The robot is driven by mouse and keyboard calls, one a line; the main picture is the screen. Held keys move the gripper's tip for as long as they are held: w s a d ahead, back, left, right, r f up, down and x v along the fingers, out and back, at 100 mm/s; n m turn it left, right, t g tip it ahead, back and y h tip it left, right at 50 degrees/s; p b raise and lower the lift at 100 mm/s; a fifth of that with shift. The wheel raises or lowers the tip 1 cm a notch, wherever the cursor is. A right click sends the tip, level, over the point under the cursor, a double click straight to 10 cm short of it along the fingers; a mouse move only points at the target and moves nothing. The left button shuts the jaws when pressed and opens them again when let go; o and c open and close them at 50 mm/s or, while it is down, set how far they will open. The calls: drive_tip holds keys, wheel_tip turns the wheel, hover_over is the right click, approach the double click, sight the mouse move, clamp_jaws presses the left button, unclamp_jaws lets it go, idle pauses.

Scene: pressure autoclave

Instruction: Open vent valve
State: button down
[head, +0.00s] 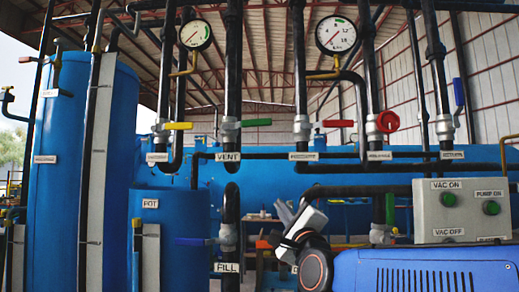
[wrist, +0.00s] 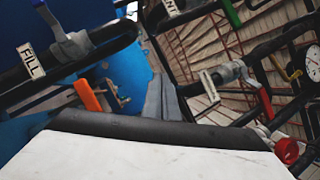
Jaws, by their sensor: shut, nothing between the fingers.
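The vent valve has a green lever handle (head: 256,122) pointing right, level, from a grey valve body on a dark vertical pipe. The VENT label (head: 228,156) sits just below it. In the wrist view the green handle (wrist: 231,13) is at the top edge, with part of the VENT label (wrist: 172,6) to its left. My gripper (head: 284,211) is below and a little right of the handle in the head view, clearly apart from it. In the wrist view my gripper's fingers (wrist: 161,97) are together and empty. The white wrist housing hides the lower part of that view.
A yellow handle (head: 178,126) is left of the green one; a red handle (head: 338,123) and red wheel (head: 387,121) are right. The FILL pipe (head: 229,205) stands close left of my gripper. A control box (head: 463,211) is at the right. Gauges hang above.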

sight(247, 124)
drive_tip(key=s+a+r+m+t+h, duration=0.1)
drive_tip(key=a+r+m+t+h, duration=0.5)
drive_tip(key=r+m, duration=0.6)
drive_tip(key=w+r+m, duration=0.2)
drive_tip(key=w+r, duration=0.4)
drive_tip(key=r, duration=0.2)
drive_tip(key=shift+w+a+r, duration=0.15)
drive_tip(key=shift+w+a, duration=0.1)
drive_tip(key=shift+r+n+y, duration=0.15)
drive_tip(key=shift+n+y, duration=0.15)
